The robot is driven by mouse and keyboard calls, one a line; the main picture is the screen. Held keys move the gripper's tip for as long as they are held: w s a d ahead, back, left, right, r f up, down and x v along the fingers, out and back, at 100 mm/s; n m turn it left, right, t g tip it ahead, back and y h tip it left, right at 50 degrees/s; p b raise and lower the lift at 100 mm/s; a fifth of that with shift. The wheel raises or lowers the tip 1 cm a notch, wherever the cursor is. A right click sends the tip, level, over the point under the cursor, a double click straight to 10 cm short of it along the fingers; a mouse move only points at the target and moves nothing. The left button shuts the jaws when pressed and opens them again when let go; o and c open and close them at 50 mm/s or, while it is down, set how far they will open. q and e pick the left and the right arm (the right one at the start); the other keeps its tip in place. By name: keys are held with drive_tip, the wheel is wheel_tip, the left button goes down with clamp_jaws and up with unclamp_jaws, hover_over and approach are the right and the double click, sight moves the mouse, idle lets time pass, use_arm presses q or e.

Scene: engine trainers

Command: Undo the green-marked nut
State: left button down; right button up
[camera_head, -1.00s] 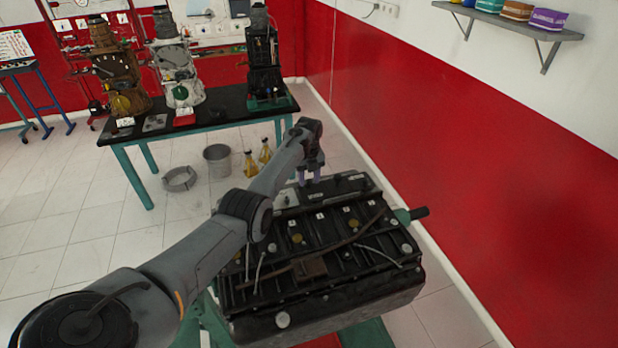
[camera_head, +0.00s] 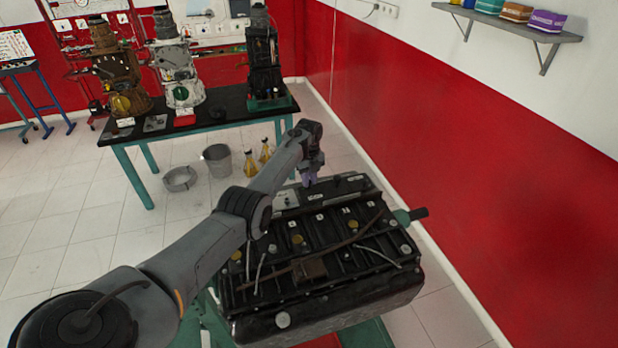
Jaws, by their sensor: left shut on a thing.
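The engine trainer, a black engine block (camera_head: 325,305) on a green stand, fills the lower middle of the head view. My left arm reaches over it from the lower left. My left gripper (camera_head: 309,182) points down at the far edge of the engine top, by a grey plate. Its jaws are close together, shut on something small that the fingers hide. I cannot make out the nut or any green mark on it at this size. My right gripper is not in view.
Round yellow and grey caps, thin bent rods and a brown bar stand up from the engine top. A red and white wall (camera_head: 480,140) runs along the right. A dark table (camera_head: 200,120) with several engine models stands behind, with a bucket (camera_head: 218,160) near it.

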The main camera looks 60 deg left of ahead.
use_arm(q)
drive_tip(key=n+p, duration=0.1)
drive_tip(key=n, duration=0.3)
drive_tip(key=shift+r+n, duration=0.1)
drive_tip(key=shift+n, duration=0.2)
drive_tip(key=n+p, duration=0.1)
drive_tip(key=n, duration=0.2)
drive_tip(key=shift+n, duration=0.3)
drive_tip(key=n, duration=0.4)
drive_tip(key=shift+n, duration=0.3)
drive_tip(key=n, duration=0.3)
drive_tip(key=shift+n+p, duration=0.3)
drive_tip(key=shift+p, duration=0.1)
drive_tip(key=n, duration=0.4)
drive_tip(key=shift+n, duration=0.3)
drive_tip(key=n, duration=0.3)
drive_tip(key=shift+n, duration=0.3)
drive_tip(key=n+b, duration=0.1)
drive_tip(key=n, duration=0.4)
drive_tip(key=shift+n, duration=1.2)
drive_tip(key=shift+b, duration=0.3)
